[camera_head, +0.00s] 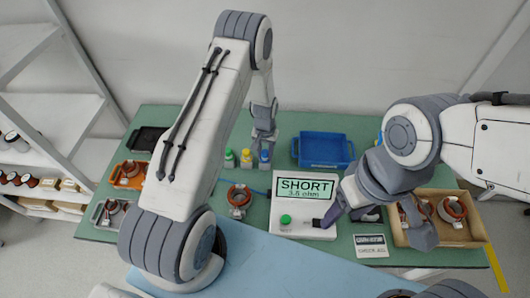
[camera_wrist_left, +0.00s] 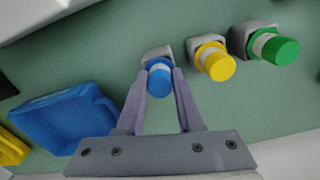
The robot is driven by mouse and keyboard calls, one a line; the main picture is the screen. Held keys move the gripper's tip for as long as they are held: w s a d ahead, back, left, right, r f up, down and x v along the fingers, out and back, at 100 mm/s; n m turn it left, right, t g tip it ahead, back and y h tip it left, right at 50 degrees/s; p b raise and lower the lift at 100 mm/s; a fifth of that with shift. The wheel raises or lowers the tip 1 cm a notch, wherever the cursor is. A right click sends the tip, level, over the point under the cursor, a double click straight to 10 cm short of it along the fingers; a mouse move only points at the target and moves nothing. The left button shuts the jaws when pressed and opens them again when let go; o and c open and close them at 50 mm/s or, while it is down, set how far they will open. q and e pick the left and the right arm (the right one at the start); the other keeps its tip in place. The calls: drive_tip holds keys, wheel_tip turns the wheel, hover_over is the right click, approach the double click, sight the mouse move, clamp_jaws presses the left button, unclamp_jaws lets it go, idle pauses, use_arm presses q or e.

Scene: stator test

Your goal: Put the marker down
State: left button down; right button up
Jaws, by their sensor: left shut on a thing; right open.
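The blue marker (camera_wrist_left: 160,78) stands upright in a small grey holder (camera_wrist_left: 155,52) in the left wrist view. My left gripper (camera_wrist_left: 158,85) is shut on it, one finger on each side. In the head view the blue marker (camera_head: 265,157) shows just below my left gripper (camera_head: 264,138). The yellow marker (camera_head: 247,157) and green marker (camera_head: 230,157) stand beside it in a row. My right gripper (camera_head: 380,215) is open, over the area between the tester and the wooden box.
A wooden box (camera_head: 470,237) holds stators.

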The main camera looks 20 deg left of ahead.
use_arm(q)
drive_tip(key=shift+f, duration=0.2)
drive_tip(key=c, duration=0.5)
unclamp_jaws()
drive_tip(key=shift+r, duration=0.1)
drive_tip(key=shift+c, duration=0.2)
drive_tip(key=shift+r, duration=0.1)
